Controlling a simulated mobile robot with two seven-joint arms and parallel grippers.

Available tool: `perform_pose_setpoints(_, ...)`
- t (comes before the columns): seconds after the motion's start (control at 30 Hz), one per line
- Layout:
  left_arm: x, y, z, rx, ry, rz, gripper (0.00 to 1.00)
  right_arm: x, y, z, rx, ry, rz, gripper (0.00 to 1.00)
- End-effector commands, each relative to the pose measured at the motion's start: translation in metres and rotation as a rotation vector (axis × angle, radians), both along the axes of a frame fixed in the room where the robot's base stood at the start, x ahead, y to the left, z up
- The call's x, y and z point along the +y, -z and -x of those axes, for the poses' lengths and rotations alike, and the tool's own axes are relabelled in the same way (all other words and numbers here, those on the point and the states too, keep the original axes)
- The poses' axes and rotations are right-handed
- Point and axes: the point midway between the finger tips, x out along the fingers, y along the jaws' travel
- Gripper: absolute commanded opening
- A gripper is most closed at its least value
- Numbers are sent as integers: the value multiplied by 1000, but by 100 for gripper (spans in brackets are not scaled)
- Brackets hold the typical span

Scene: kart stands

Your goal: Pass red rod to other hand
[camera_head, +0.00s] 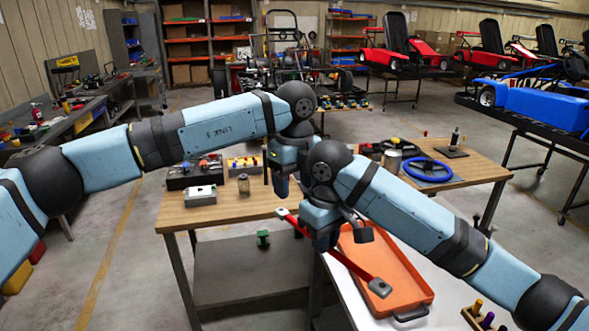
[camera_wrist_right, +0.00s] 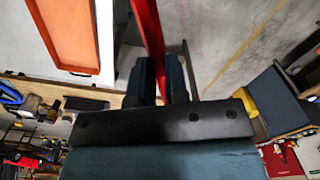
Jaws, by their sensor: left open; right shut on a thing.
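The red rod (camera_head: 352,265) is in my right gripper (camera_head: 325,238) in the head view. It is tilted, with one grey end at upper left and the other grey end at lower right, in front of the orange tray. In the right wrist view the rod (camera_wrist_right: 148,35) runs up from between the fingers of my right gripper (camera_wrist_right: 158,78), which is shut on it. My left gripper (camera_head: 281,183) is open and points down, just above and to the left of the right gripper, apart from the rod. Its fingertips are small and partly hidden by my arms.
The orange tray (camera_head: 388,262) lies on a white surface at lower right. Behind are a wooden table (camera_head: 217,208) with a jar (camera_head: 244,184), a grey box (camera_head: 200,195) and a blue steering wheel (camera_head: 428,170). A green part (camera_head: 262,238) sits on the lower shelf.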

Motion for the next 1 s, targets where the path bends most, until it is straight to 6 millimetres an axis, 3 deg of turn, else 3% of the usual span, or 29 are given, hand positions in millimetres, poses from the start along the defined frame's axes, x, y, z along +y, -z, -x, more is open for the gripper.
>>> perform_pose_setpoints(0.2,0,44,0,2,0,2,60,0,0,0,-1,0,-1,0)
perform_pose_setpoints(0.4,0,72,0,2,1,2,60,0,-1,0,-1,0,-1,0)
perform_pose_setpoints(0.87,0,84,0,0,1,3,60,0,0,0,-1,0,-1,0)
perform_pose_setpoints(1.0,0,84,0,1,1,3,30,0,0,0,-1,0,-1,0)
